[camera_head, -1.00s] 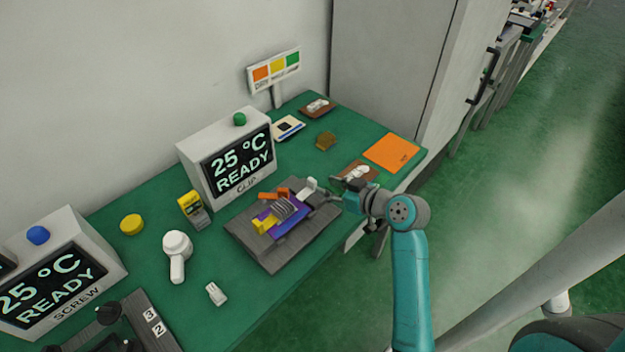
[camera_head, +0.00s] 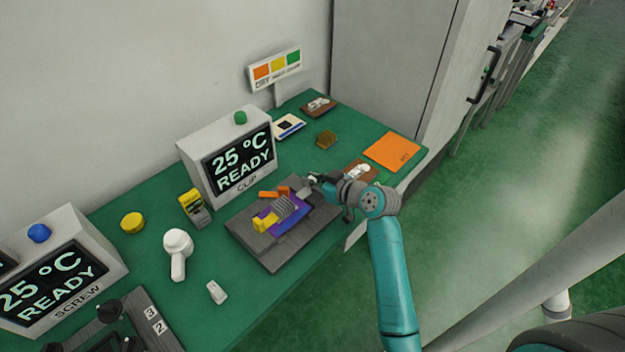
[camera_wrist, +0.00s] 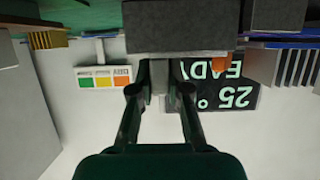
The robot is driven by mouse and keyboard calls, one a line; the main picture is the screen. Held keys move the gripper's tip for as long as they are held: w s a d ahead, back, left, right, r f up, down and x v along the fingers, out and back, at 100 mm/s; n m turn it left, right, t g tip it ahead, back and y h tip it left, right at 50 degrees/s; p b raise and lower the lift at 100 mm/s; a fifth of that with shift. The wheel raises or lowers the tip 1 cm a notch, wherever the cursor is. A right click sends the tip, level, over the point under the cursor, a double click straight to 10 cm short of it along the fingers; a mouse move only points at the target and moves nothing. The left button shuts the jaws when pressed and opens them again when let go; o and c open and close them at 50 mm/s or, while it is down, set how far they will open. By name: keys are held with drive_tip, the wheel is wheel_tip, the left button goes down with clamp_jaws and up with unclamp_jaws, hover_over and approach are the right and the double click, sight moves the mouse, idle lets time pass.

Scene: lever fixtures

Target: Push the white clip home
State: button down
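The white clip (camera_head: 306,183) is at the back right of the dark grey fixture (camera_head: 286,258), partly covered by my gripper (camera_head: 313,180). On the fixture is a purple part with grey fins (camera_head: 284,208) and a yellow piece (camera_head: 265,223). My gripper is low at the clip's right side; I cannot tell whether it touches. In the wrist view, which is upside down, the two fingers (camera_wrist: 160,80) stand apart, with a light grey stem between them.
The CLIP display box (camera_head: 228,160) reading 25 °C READY stands behind the fixture. Orange pieces (camera_head: 270,194) lie at the fixture's back edge. A brown board with a white part (camera_head: 359,172) is close to my wrist. An orange sheet (camera_head: 391,151) lies farther right.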

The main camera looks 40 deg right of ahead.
sight(304, 193)
drive_tip(key=shift+a, duration=1.8)
drive_tip(key=c, duration=1.1)
unclamp_jaws()
drive_tip(key=shift+a, duration=0.1)
